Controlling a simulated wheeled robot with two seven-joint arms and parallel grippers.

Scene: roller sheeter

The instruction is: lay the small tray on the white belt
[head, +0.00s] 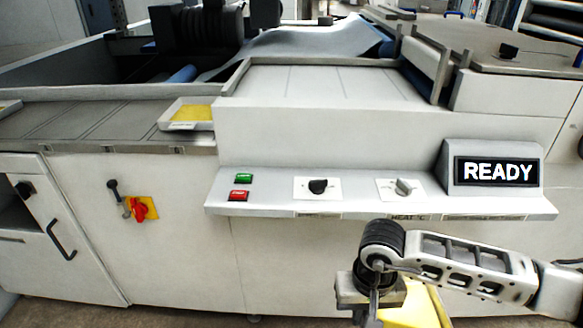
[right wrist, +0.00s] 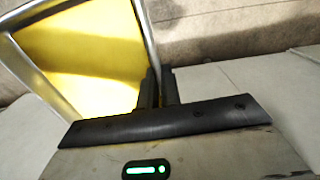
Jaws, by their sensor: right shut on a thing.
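My right gripper (head: 372,300) is low at the front of the machine, below the control panel. It is shut on the small tray (head: 420,306), which has a yellow floor and a pale metal rim; the bottom of the picture cuts it off. In the right wrist view the fingers (right wrist: 160,88) pinch the rim, and the tray (right wrist: 85,60) extends up and left, tilted. A pale flat surface with thin lines (head: 325,84), probably the white belt, lies on top of the machine, well above and beyond the gripper. My left gripper is not in view.
A second yellow-floored tray (head: 190,115) sits at the right end of the grey left deck (head: 75,120). The control shelf (head: 375,200) with buttons and knobs juts out above my gripper. A READY display (head: 497,171) stands at its right. The pale surface looks clear.

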